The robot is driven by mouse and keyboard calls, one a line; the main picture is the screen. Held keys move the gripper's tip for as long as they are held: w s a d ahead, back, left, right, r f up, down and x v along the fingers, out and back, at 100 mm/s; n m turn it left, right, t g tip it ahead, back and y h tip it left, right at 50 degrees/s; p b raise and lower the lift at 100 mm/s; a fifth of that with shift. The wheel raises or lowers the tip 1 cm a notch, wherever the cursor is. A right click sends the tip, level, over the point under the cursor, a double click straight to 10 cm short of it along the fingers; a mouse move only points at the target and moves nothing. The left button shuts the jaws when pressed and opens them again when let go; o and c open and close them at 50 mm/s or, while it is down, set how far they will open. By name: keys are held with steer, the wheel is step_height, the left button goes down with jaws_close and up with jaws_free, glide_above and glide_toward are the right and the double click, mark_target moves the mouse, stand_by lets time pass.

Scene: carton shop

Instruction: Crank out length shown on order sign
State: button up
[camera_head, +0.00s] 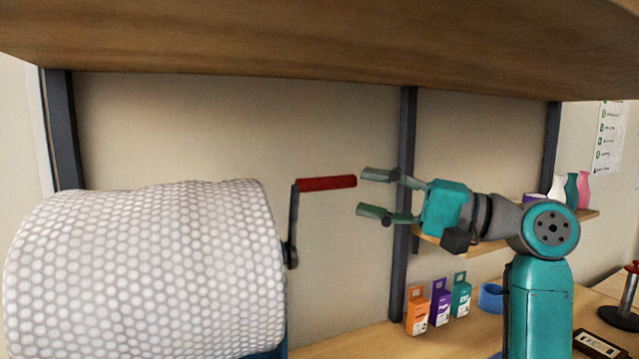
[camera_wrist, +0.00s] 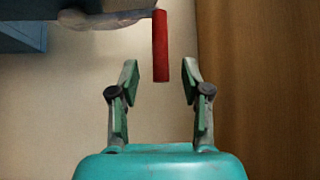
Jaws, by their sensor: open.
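A large roll of white bubble wrap (camera_head: 145,270) fills the left of the head view. A dark crank arm (camera_head: 293,225) rises from the roll's right end, and its red handle (camera_head: 327,183) points right at the top. My gripper (camera_head: 368,193) is open and empty, just right of the handle's free end. In the wrist view the red handle (camera_wrist: 160,48) sits centred ahead of my gripper (camera_wrist: 160,85), its tip at or near the gap between the fingers. I see no contact. I cannot make out an order sign with a length.
A wooden shelf (camera_head: 330,40) spans overhead. Orange, purple and teal cartons (camera_head: 440,303) and a blue tape roll (camera_head: 491,297) stand on the bench (camera_head: 375,342). Vases (camera_head: 571,190) stand on a small shelf at right. A sheet (camera_head: 607,138) hangs on the wall, its text unreadable.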

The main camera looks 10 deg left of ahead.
mark_target(337, 186)
steer(key=x, duration=0.7)
steer(key=shift+w+a, duration=0.1)
steer(key=shift+a, duration=0.2)
jaws_close()
